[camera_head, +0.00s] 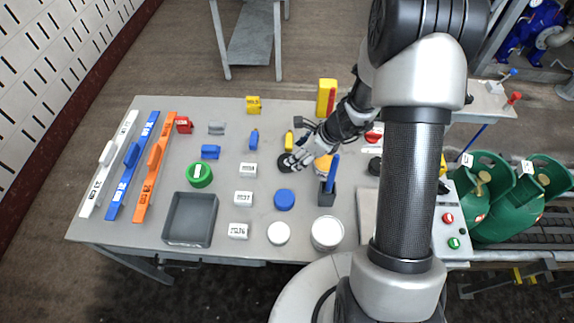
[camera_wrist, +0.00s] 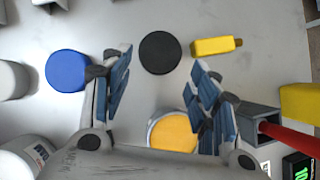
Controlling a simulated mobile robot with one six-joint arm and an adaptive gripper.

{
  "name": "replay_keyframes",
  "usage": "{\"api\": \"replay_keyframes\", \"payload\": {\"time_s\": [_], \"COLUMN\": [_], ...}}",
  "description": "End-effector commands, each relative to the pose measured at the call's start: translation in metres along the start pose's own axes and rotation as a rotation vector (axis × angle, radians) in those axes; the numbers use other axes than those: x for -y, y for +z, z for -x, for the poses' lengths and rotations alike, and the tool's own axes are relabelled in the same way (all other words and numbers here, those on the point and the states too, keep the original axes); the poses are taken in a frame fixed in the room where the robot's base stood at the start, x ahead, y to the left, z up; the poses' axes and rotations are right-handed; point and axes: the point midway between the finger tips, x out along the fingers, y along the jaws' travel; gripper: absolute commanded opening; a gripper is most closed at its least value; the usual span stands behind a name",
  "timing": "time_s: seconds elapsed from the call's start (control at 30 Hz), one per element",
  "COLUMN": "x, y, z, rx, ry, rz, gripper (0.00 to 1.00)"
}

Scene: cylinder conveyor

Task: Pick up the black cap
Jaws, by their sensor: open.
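The black cap (camera_wrist: 160,53) is a flat round disc lying on the grey table. In the wrist view it lies just beyond my fingertips, roughly in line with the gap between them. In the head view the black cap (camera_head: 284,164) shows beside the fingertips, partly covered by them. My gripper (camera_wrist: 162,75) is open and empty, with its blue-padded fingers on either side of the gap. In the head view my gripper (camera_head: 294,160) reaches in from the right, low over the table. I cannot tell its exact height above the cap.
A blue cap (camera_wrist: 67,71) lies left of the black cap and a small yellow bottle (camera_wrist: 217,46) lies right. A yellow-topped can (camera_wrist: 173,132) stands between my fingers' bases. A grey holder (camera_wrist: 262,122) with a red stick is near the right finger. A grey tray (camera_head: 190,219) lies farther left.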

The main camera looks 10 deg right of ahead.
Motion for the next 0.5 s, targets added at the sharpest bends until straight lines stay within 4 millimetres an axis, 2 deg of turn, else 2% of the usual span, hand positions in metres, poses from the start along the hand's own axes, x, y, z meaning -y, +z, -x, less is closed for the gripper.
{"api": "replay_keyframes", "payload": {"time_s": [0.03, 0.27, 0.5], "x": [0.0, 0.0, -0.001], "y": [0.0, 0.001, 0.002], "z": [-0.007, -0.017, -0.053], "rx": [0.0, 0.001, 0.0], "ry": [0.0, 0.0, 0.001], "rz": [0.001, 0.003, 0.003], "gripper": [0.55, 0.55, 0.55]}}
